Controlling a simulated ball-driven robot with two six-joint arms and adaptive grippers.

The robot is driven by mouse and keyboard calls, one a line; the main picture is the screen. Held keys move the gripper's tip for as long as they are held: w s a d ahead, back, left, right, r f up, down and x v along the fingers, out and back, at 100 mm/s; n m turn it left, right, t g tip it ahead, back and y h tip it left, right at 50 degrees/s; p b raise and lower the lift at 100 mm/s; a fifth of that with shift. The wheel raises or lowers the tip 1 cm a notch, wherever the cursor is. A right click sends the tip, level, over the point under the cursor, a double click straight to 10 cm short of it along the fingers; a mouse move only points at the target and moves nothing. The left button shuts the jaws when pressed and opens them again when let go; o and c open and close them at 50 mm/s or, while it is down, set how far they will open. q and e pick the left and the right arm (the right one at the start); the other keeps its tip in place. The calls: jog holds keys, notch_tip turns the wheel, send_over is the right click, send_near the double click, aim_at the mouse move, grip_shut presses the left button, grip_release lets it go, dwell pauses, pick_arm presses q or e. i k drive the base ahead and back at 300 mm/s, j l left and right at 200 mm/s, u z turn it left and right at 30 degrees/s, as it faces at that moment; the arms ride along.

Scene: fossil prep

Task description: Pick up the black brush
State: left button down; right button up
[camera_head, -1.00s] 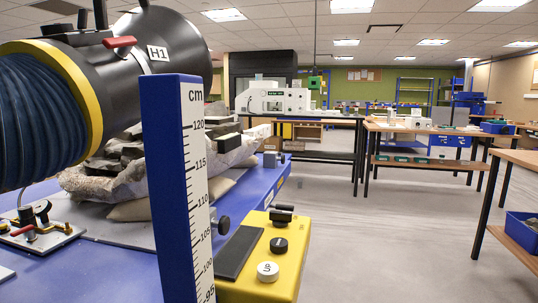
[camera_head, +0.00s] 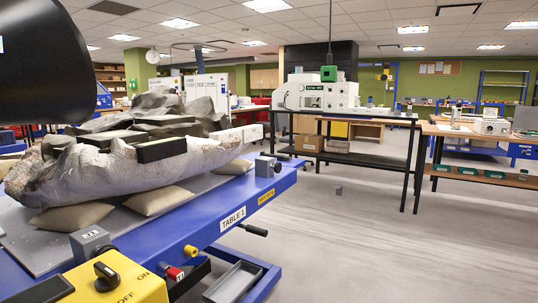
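I cannot make out a black brush for certain. A dark rectangular block (camera_head: 162,149) rests against the near side of the large pale-and-grey fossil block (camera_head: 75,172); whether it is a brush I cannot tell. The fossil lies on tan cushions (camera_head: 158,200) on the blue table marked TABLE 1 (camera_head: 217,227). Neither of my grippers is in view.
A black hood (camera_head: 75,65) hangs at the upper left. A yellow switch box (camera_head: 118,280) and an empty grey tray (camera_head: 234,281) are at the table's near edge. A bench with a white machine (camera_head: 318,92) stands behind. Open floor (camera_head: 345,240) lies right.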

aim_at(280, 157)
jog(key=i+l+u, duration=0.1)
jog(key=i+l, duration=0.4)
jog(key=l, duration=0.15)
jog(key=i+l+u, duration=0.25)
jog(key=i+l, duration=0.25)
jog(key=l, duration=0.15)
jog(key=i+l+u, duration=0.1)
jog(key=l, duration=0.3)
jog(key=i+l, duration=0.3)
jog(key=u, duration=0.4)
jog(key=l+u, duration=0.15)
jog(key=u, duration=0.25)
jog(key=l+u, duration=0.1)
jog(key=u, duration=0.35)
